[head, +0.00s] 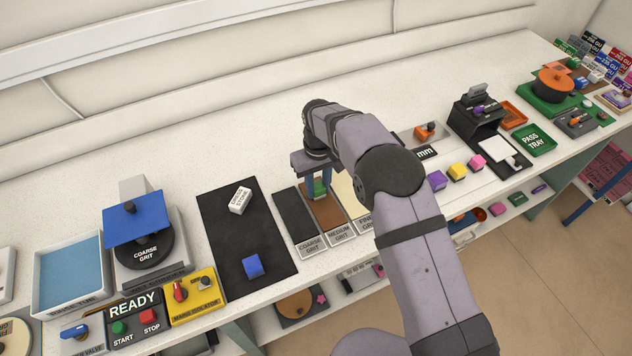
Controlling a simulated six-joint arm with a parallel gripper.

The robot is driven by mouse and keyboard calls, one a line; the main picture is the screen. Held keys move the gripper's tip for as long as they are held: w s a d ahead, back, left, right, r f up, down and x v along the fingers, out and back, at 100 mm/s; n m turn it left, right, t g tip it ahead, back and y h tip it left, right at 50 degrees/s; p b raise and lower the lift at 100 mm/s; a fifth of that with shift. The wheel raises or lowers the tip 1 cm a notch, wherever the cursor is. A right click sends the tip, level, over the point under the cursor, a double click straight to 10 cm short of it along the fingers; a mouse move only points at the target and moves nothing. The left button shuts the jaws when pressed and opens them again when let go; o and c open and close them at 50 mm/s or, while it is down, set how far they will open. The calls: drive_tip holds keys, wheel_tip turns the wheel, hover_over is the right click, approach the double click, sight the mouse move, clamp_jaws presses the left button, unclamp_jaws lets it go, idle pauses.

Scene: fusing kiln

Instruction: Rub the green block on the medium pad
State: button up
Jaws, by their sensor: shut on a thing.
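My gripper (319,186) points down over the medium grit pad and is shut on the green block (320,188). The green block shows between the two blue-grey fingers, at the far part of the pad. I cannot tell whether it touches the pad's surface. The medium grit pad (330,216) is a brown strip with its label at the near end. It lies between the dark coarse grit pad (296,217) on the left and the pale fine grit pad (346,190) on the right. My arm partly hides the fine grit pad.
A black mat (240,215) to the left holds a blue block (253,266) and a white dressing stone (240,201). Purple (437,181), yellow (457,171) and pink (477,162) blocks stand to the right. The bench behind the pads is clear.

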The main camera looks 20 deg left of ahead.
sight(326, 209)
drive_tip(key=shift+s+d, duration=0.2)
drive_tip(key=shift+s, duration=0.05)
drive_tip(key=shift+s+d+f, duration=0.1)
drive_tip(key=shift+s+d, duration=0.7)
drive_tip(key=shift+d, duration=0.05)
drive_tip(key=shift+s+d, duration=0.1)
drive_tip(key=shift+s, duration=0.05)
drive_tip(key=shift+s+d+p, duration=0.3)
drive_tip(key=shift+s+d, duration=0.4)
wheel_tip(326, 209, up, 7)
drive_tip(key=p, duration=0.5)
idle(0.3)
